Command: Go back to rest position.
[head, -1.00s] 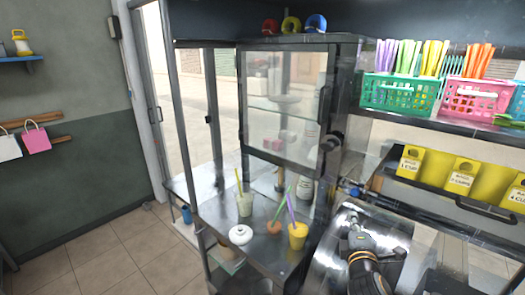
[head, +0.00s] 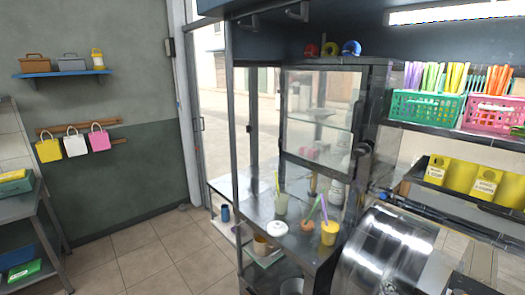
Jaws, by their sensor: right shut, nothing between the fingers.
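My right gripper (head: 458,284) shows only in small part at the bottom right edge of the head view. It is dark, shut and empty, and sits just right of the shiny metal press housing (head: 390,245). It appears apart from the cups on the metal counter. My left gripper is not in view.
A metal counter (head: 300,245) holds a white lidded jar (head: 277,229), a pale cup (head: 281,203) and a yellow cup (head: 329,232) with straws. Green (head: 425,107) and pink (head: 492,115) baskets stand on a shelf. Tiled floor (head: 150,250) is free at left.

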